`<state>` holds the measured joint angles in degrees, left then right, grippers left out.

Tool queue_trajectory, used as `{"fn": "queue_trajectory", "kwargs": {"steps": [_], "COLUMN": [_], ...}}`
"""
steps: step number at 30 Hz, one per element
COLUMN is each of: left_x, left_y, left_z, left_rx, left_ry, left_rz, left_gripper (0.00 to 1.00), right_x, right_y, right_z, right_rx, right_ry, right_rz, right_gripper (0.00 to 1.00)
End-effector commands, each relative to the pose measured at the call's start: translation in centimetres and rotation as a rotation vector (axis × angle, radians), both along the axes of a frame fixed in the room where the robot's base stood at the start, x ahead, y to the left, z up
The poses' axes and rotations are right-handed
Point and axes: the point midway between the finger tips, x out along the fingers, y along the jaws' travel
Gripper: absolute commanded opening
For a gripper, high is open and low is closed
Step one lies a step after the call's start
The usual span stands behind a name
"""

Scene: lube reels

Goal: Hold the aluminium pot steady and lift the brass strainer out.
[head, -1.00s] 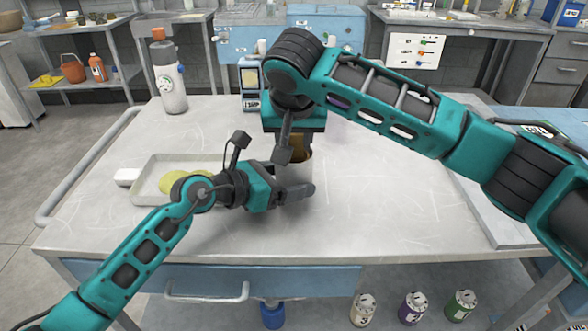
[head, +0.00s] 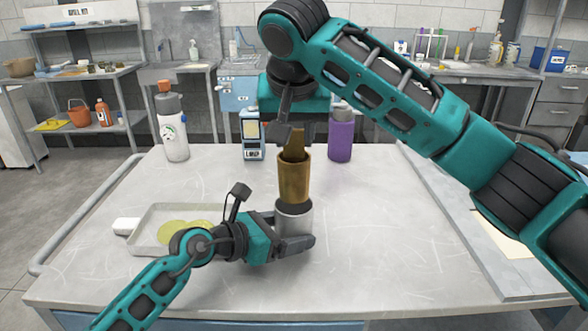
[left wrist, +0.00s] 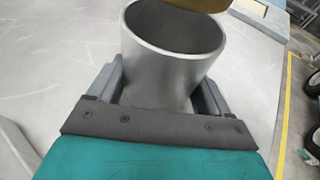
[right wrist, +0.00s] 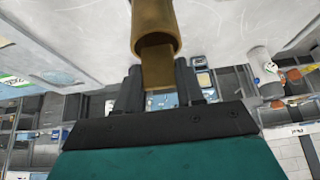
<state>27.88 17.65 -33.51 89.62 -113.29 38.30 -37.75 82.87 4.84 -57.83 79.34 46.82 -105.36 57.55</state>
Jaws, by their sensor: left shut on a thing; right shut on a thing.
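The aluminium pot (head: 294,219) stands on the table, and its open mouth shows in the left wrist view (left wrist: 172,60). My left gripper (head: 296,242) is shut around the pot's sides, low down. The brass strainer (head: 294,180) is upright above the pot, its lower end at or just above the dark mouth. In the left wrist view its base (left wrist: 198,4) shows above the rim, apart from it. My right gripper (head: 296,135) is shut on the strainer's upright tab, which also shows in the right wrist view (right wrist: 158,70).
A shallow tray (head: 150,236) with yellowish round pieces lies left of the pot.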

Motion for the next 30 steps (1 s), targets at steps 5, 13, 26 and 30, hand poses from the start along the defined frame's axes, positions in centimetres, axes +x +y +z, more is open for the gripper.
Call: {"fn": "queue_trajectory", "kwargs": {"steps": [5,13,26,30], "left_x": [0.0,0.0,0.0,0.0], "left_y": [0.0,0.0,0.0,0.0], "left_z": [-0.1,-0.1,-0.1,-0.1], "left_rx": [0.001,0.001,0.001,0.000], "left_ry": [0.002,0.002,0.002,0.001], "left_rz": [0.000,0.000,0.000,0.000], "left_gripper": [0.62,0.62,0.92,1.00], "right_x": [0.0,0.0,0.0,0.0], "right_y": [0.1,0.0,0.0,0.0], "right_z": [4.3,7.1,7.3,7.3], "right_rx": [0.001,0.000,0.000,0.000], "right_ry": [-0.002,0.000,0.000,0.000], "right_rz": [0.000,0.001,0.001,0.001], "right_gripper": [0.00,0.00,0.00,0.00]}}
